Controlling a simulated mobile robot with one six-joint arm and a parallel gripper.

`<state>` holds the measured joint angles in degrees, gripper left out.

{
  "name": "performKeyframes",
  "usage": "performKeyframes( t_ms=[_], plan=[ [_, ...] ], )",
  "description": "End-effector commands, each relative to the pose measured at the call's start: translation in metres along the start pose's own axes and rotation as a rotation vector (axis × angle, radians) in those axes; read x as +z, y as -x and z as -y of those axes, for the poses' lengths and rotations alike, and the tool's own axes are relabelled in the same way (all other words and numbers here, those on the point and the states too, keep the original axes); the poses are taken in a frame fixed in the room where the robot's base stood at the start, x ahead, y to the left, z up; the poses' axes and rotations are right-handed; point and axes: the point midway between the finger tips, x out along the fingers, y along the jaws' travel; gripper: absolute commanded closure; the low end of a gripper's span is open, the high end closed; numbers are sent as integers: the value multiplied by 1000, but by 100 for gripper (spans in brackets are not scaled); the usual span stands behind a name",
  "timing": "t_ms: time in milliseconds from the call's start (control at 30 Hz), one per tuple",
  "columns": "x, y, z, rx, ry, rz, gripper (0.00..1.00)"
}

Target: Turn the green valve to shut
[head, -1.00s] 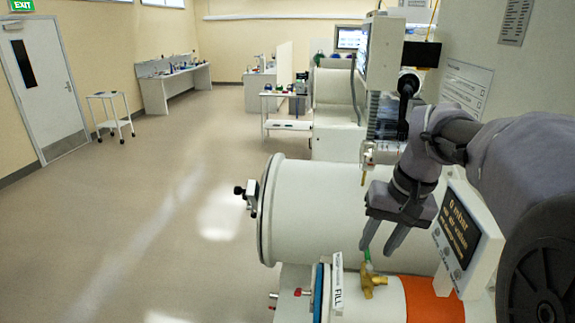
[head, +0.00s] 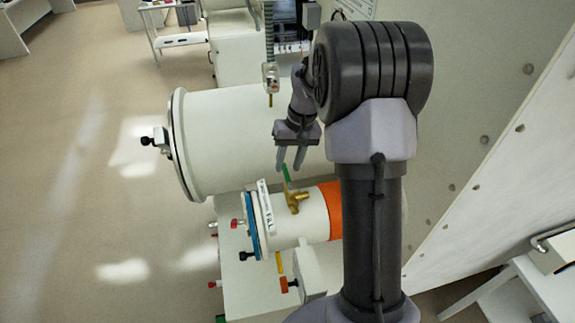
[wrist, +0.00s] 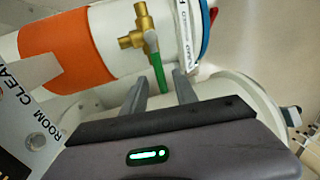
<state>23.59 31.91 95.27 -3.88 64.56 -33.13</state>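The green valve is a brass body (head: 295,199) with a green lever (head: 285,174), on top of the small white cylinder (head: 312,218) beside a "FILL" label. In the wrist view the brass body (wrist: 134,39) is at the top and the green lever (wrist: 152,55) points toward my gripper. My gripper (head: 290,166) is open, fingers pointing down, at the lever's free end. In the wrist view the lever's end shows between the two spread fingers (wrist: 160,78). Whether the fingers touch the lever, I cannot tell.
A large white cylinder (head: 230,130) lies just behind the small one. An orange band (head: 332,205) circles the small cylinder. Red (head: 234,223), black (head: 244,256) and orange (head: 288,284) knobs sit nearby. A "ROOM CLEAR" panel (wrist: 30,130) is close at the wrist view's left.

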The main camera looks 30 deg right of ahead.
Motion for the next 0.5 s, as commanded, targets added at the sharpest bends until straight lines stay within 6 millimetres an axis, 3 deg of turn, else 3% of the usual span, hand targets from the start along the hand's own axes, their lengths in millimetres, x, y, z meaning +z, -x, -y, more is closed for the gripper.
performKeyframes(
  t_ms=[133,400,500],
  plan=[
    [0,-12,0,0,0,0,65],
    [0,-13,0,0,0,0,65],
    [0,-13,0,0,0,0,85]
  ],
)
